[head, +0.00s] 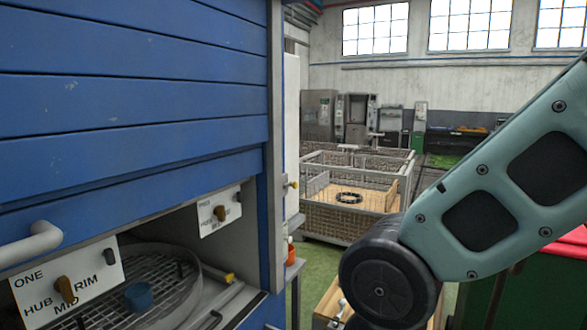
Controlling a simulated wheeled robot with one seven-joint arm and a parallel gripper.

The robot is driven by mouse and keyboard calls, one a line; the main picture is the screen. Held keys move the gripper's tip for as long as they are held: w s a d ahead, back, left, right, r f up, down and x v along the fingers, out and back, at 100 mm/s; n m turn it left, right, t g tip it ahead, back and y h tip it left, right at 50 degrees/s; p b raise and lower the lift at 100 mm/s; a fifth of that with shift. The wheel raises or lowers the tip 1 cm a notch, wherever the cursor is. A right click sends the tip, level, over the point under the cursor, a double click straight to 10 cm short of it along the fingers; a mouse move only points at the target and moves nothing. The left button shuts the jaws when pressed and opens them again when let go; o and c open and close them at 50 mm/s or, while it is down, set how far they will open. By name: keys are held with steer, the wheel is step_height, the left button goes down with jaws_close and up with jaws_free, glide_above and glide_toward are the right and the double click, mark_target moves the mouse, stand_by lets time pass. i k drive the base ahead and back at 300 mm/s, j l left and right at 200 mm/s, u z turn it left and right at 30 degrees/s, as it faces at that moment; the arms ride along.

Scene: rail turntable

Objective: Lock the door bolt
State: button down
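A blue slatted door (130,100) fills the left of the head view, with a pale bar handle (30,246) near its lower edge. Below it is an opening, through which a round mesh turntable (130,298) with a blue hub cap (138,296) shows. A small yellow knob (293,185) sticks out from the grey post right of the door. Whether it is the door bolt I cannot tell. A yellow-tipped part (229,278) lies at the opening's right end. My arm crosses the right side; my gripper is out of view.
A wire-mesh crate (345,220) stands behind on green floor. A green bin with red contents (520,290) is at lower right.

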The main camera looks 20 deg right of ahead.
mark_target(290, 185)
steer(key=i+l+u, duration=0.15)
steer(key=i+l, duration=0.45)
steer(key=i+l+u, duration=0.2)
steer(key=i+l, duration=0.35)
steer(key=l, duration=0.1)
